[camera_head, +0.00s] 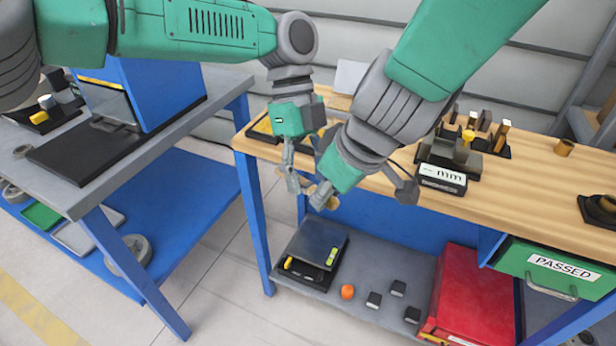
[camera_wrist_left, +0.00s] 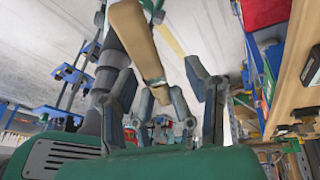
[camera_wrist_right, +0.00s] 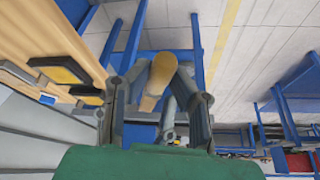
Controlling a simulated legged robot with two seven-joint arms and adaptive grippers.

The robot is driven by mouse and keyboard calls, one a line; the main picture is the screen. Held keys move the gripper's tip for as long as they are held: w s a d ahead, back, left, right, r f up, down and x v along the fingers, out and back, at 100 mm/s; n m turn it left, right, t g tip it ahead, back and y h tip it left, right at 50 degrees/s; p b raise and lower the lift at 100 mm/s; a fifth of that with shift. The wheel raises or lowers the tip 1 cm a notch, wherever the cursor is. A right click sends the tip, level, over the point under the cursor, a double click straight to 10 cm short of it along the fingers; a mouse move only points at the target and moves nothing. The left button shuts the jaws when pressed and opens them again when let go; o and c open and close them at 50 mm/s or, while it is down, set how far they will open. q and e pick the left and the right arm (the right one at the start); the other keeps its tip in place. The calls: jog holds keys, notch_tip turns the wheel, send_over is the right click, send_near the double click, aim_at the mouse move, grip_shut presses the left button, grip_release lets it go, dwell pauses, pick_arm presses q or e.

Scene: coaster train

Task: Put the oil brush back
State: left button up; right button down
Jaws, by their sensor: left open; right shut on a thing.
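The oil brush shows as a tan tapered piece (camera_wrist_right: 160,78) between my right gripper's fingers (camera_wrist_right: 158,108) in the right wrist view. My right gripper (camera_head: 322,196) is shut on it, in front of the wooden bench's left end in the head view. In the left wrist view the tan piece (camera_wrist_left: 138,42) runs down between the fingers of my left gripper (camera_wrist_left: 165,92). My left gripper (camera_head: 296,184) is open and very close to the right one. Contact between the left fingers and the brush cannot be told. The bristles are not clearly visible.
Black trays with yellow insides (camera_wrist_right: 62,70) lie at the wooden bench's (camera_head: 540,180) edge. A caliper box (camera_head: 443,178) and small fixtures stand farther right. A grey shelf (camera_head: 340,300) below holds a scale, an orange ball and a red case (camera_head: 460,290). A grey table (camera_head: 190,110) stands left.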

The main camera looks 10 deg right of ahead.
pick_arm(q)
jog(key=shift+s+d+f, duration=0.15)
jog(key=shift+s+f, duration=0.05)
jog(key=shift+f, duration=0.2)
pick_arm(e)
jog(key=shift+d, duration=0.15)
pick_arm(q)
jog(key=shift+c, duration=0.4)
grip_shut()
pick_arm(e)
jog(key=c, duration=1.3)
grip_release()
